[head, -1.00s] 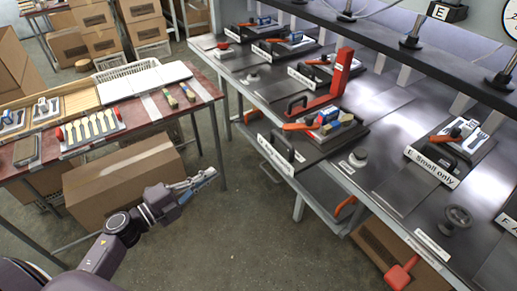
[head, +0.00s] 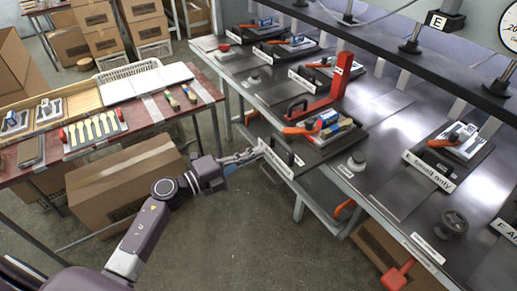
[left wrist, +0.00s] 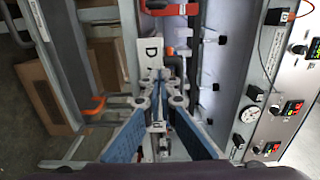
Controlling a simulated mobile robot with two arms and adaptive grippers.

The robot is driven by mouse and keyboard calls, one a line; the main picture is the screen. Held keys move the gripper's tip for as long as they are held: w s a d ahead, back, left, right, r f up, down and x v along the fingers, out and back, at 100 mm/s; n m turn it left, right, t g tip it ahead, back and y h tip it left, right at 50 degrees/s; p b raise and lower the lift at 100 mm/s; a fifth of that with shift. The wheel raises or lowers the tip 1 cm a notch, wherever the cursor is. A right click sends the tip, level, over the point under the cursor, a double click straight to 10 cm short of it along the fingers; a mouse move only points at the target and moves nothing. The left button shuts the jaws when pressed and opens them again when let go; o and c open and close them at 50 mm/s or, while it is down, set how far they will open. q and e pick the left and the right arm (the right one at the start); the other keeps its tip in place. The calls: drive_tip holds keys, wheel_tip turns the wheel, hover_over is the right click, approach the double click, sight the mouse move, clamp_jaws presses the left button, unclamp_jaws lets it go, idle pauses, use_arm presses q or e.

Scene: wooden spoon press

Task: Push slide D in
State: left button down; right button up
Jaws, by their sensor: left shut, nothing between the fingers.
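Slide D (head: 309,158) is a dark plate with a black handle (head: 290,147) and a white front label, sticking out past the edge of the dark bench. It carries a mould with an orange lever and blue and yellow parts (head: 330,122). In the left wrist view, the white label with the letter D (left wrist: 152,50) is just ahead of my fingertips. My left gripper (head: 257,154) is shut and empty, close to the slide's front; I cannot tell if it touches. It also shows in the left wrist view (left wrist: 158,76). My right gripper is not in view.
A red upright post (head: 339,83) stands behind slide D. A red-topped table (head: 140,122) with spoons and a cardboard box (head: 125,185) are at left. The floor aisle between is clear.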

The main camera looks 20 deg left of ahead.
use_arm(q)
drive_tip(key=shift+x, duration=0.8)
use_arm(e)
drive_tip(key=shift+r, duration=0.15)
